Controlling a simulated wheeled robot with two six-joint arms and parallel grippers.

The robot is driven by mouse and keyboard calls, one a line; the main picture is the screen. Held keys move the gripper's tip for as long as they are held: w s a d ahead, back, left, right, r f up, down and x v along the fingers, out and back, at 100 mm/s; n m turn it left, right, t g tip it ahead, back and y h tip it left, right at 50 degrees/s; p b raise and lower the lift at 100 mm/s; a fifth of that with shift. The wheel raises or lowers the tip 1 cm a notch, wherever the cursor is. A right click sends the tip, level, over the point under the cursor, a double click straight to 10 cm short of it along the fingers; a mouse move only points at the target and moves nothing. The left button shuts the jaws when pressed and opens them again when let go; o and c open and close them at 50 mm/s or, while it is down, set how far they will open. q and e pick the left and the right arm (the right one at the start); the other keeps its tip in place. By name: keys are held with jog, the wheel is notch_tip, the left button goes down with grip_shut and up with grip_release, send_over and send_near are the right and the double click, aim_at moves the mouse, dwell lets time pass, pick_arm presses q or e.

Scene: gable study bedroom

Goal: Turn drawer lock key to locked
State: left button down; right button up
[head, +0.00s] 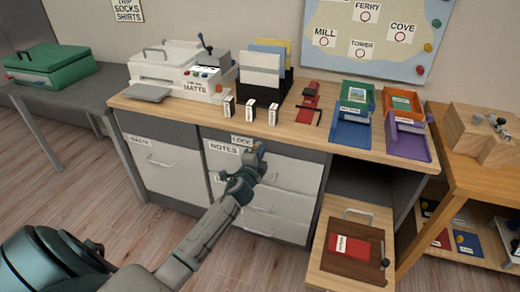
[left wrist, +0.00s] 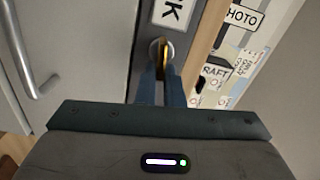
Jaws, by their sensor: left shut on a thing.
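The drawer lock is on the dark strip under the desk top, beside the "LOCK" label (head: 242,140). In the left wrist view a brass-coloured key (left wrist: 161,52) sits in a round metal lock collar, close to the label. My left gripper (head: 259,151) reaches up to the lock from the front. Its two blue-grey fingers are shut on the key. The fingers and wrist hide most of the lock in the head view. Which way the key is turned cannot be told clearly. My right gripper is not in view.
The "NOTES" drawer (head: 221,162) is below the lock, with a bar handle near my wrist. The desk top (head: 180,108) overhangs above and holds a printer (head: 175,66), small boxes and trays.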

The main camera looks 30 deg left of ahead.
pick_arm(q)
jog(key=shift+f+m, duration=0.2)
jog(key=shift+m, duration=0.7)
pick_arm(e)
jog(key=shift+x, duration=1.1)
pick_arm(q)
jog(key=c, duration=1.6)
grip_release()
jog(key=shift+o, duration=0.2)
jog(key=shift+s, duration=0.1)
jog(key=v, duration=1)
jog(key=shift+s, duration=0.3)
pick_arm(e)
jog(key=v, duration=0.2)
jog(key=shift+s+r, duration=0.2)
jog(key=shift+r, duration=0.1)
